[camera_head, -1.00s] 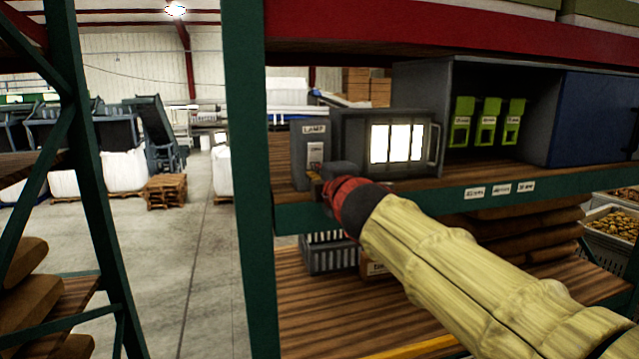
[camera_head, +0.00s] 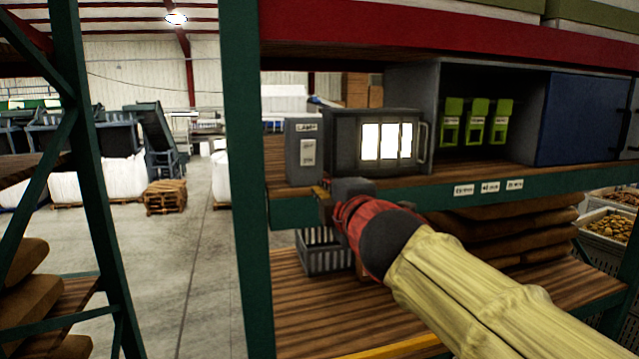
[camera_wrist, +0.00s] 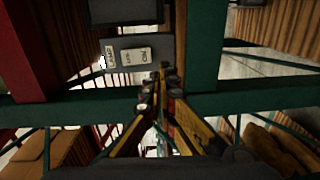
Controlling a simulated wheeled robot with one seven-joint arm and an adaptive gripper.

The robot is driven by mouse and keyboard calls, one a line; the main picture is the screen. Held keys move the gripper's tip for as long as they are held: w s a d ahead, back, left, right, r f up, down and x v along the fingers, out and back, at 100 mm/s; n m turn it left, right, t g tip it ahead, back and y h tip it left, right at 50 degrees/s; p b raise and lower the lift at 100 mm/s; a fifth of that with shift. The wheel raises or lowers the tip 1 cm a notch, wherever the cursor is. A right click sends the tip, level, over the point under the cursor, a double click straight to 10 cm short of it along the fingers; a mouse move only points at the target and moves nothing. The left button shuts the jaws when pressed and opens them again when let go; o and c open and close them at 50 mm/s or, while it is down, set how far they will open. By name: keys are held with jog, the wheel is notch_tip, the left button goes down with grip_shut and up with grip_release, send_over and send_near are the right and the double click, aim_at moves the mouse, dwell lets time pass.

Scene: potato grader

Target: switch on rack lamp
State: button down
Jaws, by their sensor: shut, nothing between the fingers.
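The lamp (camera_head: 388,141) is a dark box on the rack shelf, its front panels glowing bright white. Left of it stands a grey switch box (camera_head: 304,168) with a "LAMP" label and a pale rocker switch (camera_head: 307,152). The wrist view also shows the switch box (camera_wrist: 117,43) and the rocker (camera_wrist: 136,57), with small lettering on its two halves. My gripper (camera_head: 323,197) is just below and in front of the switch box, near the shelf's front edge. In the wrist view its yellow-and-black fingers (camera_wrist: 162,76) meet at the tips, empty and apart from the rocker.
The green shelf beam (camera_head: 400,203) runs below the switch box, and a green upright (camera_head: 249,180) stands left of it. A dark cabinet with green holders (camera_head: 476,123) and a blue door (camera_head: 585,120) is at right. A grey crate (camera_head: 325,256) sits on the lower shelf.

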jog(key=shift+s+d+f, duration=0.15)
jog(key=shift+s+f, duration=0.05)
jog(key=shift+s, duration=0.35)
jog(key=shift+s+d+f, duration=0.15)
jog(key=shift+s+f, duration=0.05)
jog(key=shift+s, duration=0.3)
